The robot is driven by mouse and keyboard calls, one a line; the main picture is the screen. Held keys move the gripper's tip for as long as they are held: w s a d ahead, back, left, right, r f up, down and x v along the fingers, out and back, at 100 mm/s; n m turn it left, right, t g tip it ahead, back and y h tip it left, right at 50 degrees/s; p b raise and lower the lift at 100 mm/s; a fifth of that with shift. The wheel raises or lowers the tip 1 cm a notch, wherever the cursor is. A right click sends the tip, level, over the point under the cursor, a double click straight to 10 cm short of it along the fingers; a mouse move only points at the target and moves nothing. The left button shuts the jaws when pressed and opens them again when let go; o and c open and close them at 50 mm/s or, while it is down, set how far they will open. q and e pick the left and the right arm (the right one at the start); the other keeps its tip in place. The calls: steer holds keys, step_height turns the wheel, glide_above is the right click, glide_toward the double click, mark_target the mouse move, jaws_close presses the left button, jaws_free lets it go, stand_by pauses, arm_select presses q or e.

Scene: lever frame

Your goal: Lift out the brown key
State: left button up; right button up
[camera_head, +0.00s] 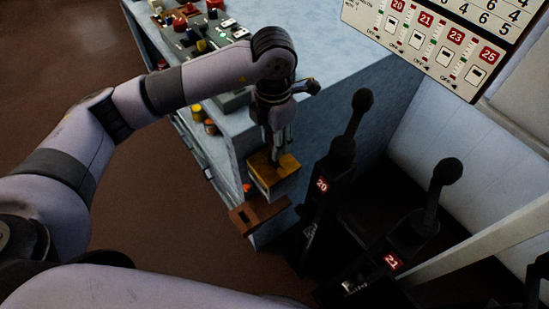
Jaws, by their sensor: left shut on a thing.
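My left gripper (277,158) points down, its fingers closed at the top of an ochre-brown piece (288,163), which I take to be the brown key. This piece shows at the top of a small box-like holder (266,185) with a pale front, by the corner of the blue-grey cabinet (325,90). The fingers hide part of the piece, and I cannot tell how deep it sits. A darker brown notched bracket (259,214) is just below the holder. My right gripper is not in view.
Black levers with round knobs, number 20 (343,145) and number 21 (432,195), stand close at the right. A control panel with coloured buttons (200,35) is at the top left. A numbered chart (440,40) hangs at the upper right. Brown floor lies open at the left.

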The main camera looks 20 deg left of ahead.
arm_select(q)
steer(key=shift+r, duration=0.15)
steer(key=shift+s+a+r+p, duration=0.2)
steer(key=shift+r+p, duration=0.1)
steer(key=shift+r, duration=0.15)
steer(key=s+a+r+p, duration=0.1)
steer(key=r, duration=0.1)
steer(key=s+a+r+p, duration=0.1)
steer(key=s+r, duration=0.1)
steer(key=shift+s+a, duration=0.1)
steer(key=shift+a, duration=0.1)
